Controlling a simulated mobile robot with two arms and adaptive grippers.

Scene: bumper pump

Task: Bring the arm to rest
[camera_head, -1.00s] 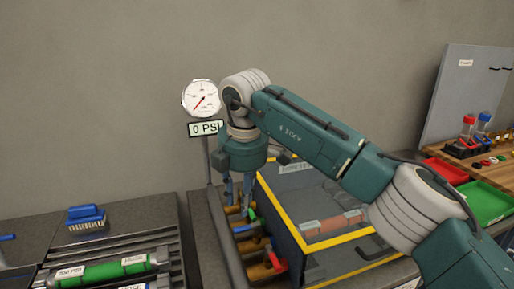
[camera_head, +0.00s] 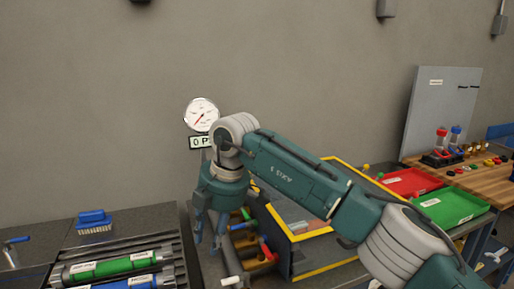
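My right gripper (camera_head: 208,246) hangs pointing down at the centre-left, in front of the pump station. Its two fingers are apart, with nothing visible between them. My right arm comes in from the lower right and covers much of the station. Behind the gripper are the brass-coloured fittings (camera_head: 244,240) with green and red handles. The yellow-edged guard box (camera_head: 300,262) stands to the right of them. My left gripper is not in view.
At left, a rack holds a green cylinder (camera_head: 140,261) and a blue one (camera_head: 142,284). A blue brush (camera_head: 94,221) lies behind it. At right are a red tray (camera_head: 408,182), a green tray (camera_head: 455,206) and a wooden bench (camera_head: 488,175). The wall space above is free.

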